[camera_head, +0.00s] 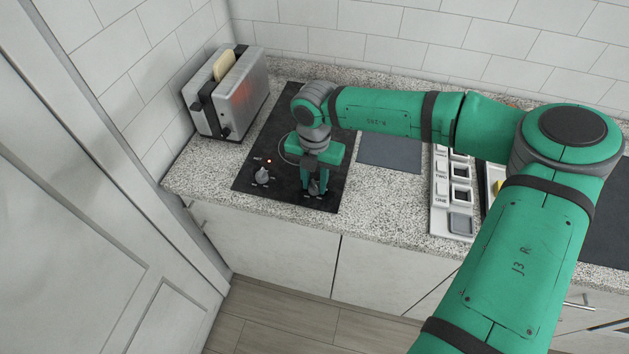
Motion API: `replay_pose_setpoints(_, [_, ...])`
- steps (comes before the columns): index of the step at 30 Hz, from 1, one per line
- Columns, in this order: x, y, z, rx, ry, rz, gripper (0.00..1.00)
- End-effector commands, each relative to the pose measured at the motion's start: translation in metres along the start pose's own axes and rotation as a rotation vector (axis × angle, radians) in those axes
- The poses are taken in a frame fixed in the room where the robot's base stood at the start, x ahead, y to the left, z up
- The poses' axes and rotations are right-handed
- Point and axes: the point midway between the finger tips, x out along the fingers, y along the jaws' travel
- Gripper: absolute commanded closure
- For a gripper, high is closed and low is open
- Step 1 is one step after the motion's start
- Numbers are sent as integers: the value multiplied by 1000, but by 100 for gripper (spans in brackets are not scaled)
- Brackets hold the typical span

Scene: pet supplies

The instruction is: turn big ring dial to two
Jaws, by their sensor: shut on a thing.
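A black cooktop (262,140) is set in the speckled counter. Two grey dials are at its front edge. The left dial (262,174) is free, with a small lit orange light behind it. My gripper (314,184) points down at the cooktop's front right and is shut on the right dial (314,188), which is mostly hidden between the fingers. Part of a thin ring outline shows left of my gripper; my arm covers much of the cooktop behind. The markings around the dials are too small to read, and the held dial's setting cannot be told.
A silver toaster (232,98) with bread and a red glow stands at the back left. A grey mat (390,153) lies right of the cooktop. A white panel of several switches (440,215) is further right. The counter between is clear.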

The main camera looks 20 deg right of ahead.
Motion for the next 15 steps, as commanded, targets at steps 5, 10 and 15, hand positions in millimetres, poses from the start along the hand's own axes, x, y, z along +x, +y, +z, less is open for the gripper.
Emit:
replay_pose_setpoints(5, [-1, 1, -1, -2, 2, 1, 96])
replay_pose_setpoints(10, [-1, 1, -1, -2, 2, 1, 59])
replay_pose_setpoints(15, [0, 1, -1, -2, 1, 1, 55])
